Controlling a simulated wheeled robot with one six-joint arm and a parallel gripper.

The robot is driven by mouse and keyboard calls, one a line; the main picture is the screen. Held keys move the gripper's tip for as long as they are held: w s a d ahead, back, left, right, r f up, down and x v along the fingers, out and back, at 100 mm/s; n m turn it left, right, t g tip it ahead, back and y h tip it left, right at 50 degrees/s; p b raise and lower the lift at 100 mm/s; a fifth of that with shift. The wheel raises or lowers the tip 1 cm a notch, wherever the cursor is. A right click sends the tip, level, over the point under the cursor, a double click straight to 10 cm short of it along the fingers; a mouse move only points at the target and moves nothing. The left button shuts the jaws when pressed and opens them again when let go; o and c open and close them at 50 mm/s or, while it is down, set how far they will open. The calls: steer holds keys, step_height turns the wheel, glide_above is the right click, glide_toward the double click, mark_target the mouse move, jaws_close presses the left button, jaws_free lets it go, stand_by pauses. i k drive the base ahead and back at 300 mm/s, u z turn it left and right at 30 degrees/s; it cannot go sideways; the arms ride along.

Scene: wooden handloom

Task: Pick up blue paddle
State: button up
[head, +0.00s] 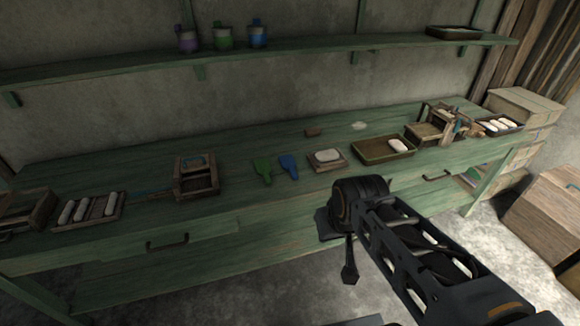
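The blue paddle (288,166) lies flat on the green workbench (235,200), near the middle. A green paddle (263,170) lies just to its left, close beside it. My gripper (349,272) hangs at the end of my dark arm, in front of the bench and below its front edge, to the right of the blue paddle and well apart from it. The finger shape is small and dark, so I cannot tell whether it is open or shut. I see nothing held in it.
A small tray with a pale block (327,155) stands right of the blue paddle, and a wooden frame box (196,178) stands to the left. A dark tray (383,150) lies farther right. A shelf (290,50) with several bottles runs above. Bench behind the paddles is mostly clear.

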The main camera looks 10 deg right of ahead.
mark_target(288, 162)
steer(key=u, duration=0.5)
steer(key=i, duration=1.1)
steer(key=z, duration=0.5)
